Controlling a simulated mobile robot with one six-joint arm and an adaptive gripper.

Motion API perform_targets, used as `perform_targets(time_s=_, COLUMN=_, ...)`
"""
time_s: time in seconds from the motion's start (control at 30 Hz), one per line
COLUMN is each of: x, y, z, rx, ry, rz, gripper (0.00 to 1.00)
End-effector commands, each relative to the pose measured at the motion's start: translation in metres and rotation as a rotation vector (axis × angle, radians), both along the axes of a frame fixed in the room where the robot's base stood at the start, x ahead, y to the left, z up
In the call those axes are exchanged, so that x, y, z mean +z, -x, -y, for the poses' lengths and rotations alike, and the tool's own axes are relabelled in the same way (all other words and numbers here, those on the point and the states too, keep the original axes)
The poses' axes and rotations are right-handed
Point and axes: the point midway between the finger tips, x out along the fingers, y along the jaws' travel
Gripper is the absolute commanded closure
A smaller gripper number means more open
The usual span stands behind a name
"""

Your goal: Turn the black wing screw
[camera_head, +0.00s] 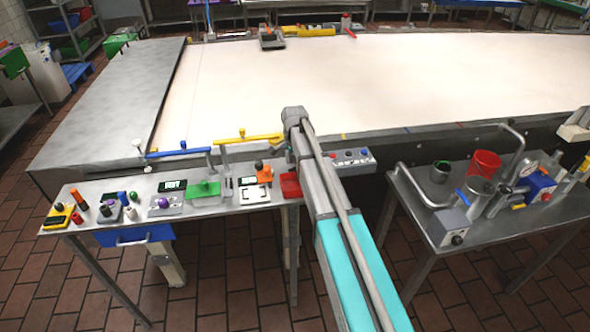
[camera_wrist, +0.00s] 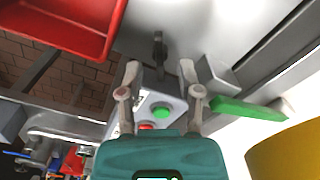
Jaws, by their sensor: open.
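In the wrist view a small dark wing-shaped piece (camera_wrist: 159,47), which looks like the black wing screw, stands up from a grey metal surface. My gripper (camera_wrist: 159,68) is open, with its two fingertips apart on either side of the picture's middle. The dark piece appears just beyond the gap between the fingertips, and nothing is seen between them touching it. I cannot tell the remaining distance. In the head view my arm covers this spot, and neither the screw nor the gripper can be made out.
In the wrist view a red tray (camera_wrist: 70,22) is at upper left, a green lever (camera_wrist: 248,112) at right, and a panel with a green button (camera_wrist: 161,112) below. In the head view a narrow table (camera_head: 85,233) of controls lies left of my arm, and a second table (camera_head: 470,254) stands right.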

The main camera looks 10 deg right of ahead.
Motion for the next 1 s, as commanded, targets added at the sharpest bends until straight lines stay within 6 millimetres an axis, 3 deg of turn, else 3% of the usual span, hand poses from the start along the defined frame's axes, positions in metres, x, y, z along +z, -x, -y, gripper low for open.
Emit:
perform_targets(time_s=0.2, x=-0.0124, y=0.0, z=-0.0002, rx=0.0, ry=0.0, rz=0.0, gripper=0.54)
perform_targets(time_s=0.67, x=-0.0138, y=0.0, z=-0.0004, rx=0.001, ry=0.0, rz=0.0, gripper=0.54)
perform_targets(time_s=0.9, x=-0.0139, y=0.0, z=-0.0004, rx=0.001, ry=0.0, rz=0.0, gripper=0.99)
perform_targets(time_s=1.0, x=-0.0139, y=0.0, z=-0.0004, rx=0.001, ry=0.0, rz=0.0, gripper=1.0)
